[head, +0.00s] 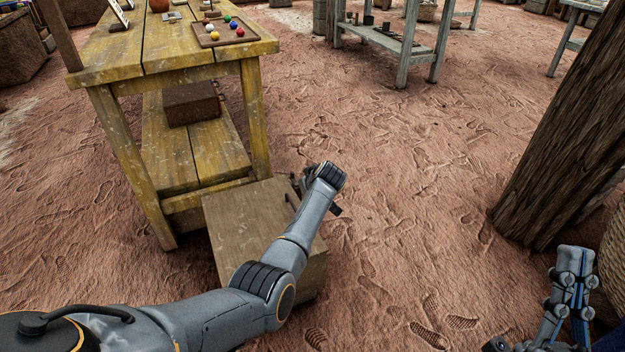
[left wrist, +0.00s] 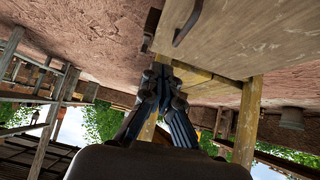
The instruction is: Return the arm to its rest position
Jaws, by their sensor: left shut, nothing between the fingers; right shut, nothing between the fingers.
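My left arm reaches in from the left over a wooden box (head: 232,232) on the ground beside the yellow table. My left gripper (head: 298,184) is mostly hidden behind its own wrist, near the box's far right corner. In the left wrist view my left gripper (left wrist: 162,68) is shut and empty, its fingertips together near the box (left wrist: 240,35), which carries a dark curved handle (left wrist: 187,24). I cannot tell whether they touch. My right gripper (head: 574,262) is at the lower right, pointing up, shut and empty.
The yellow wooden table (head: 110,68) stands behind the box, with a tray of coloured balls (head: 224,41) on top and a brown box (head: 191,103) on its shelf. A thick wooden post (head: 565,130) stands near my right gripper. The sandy ground between is clear.

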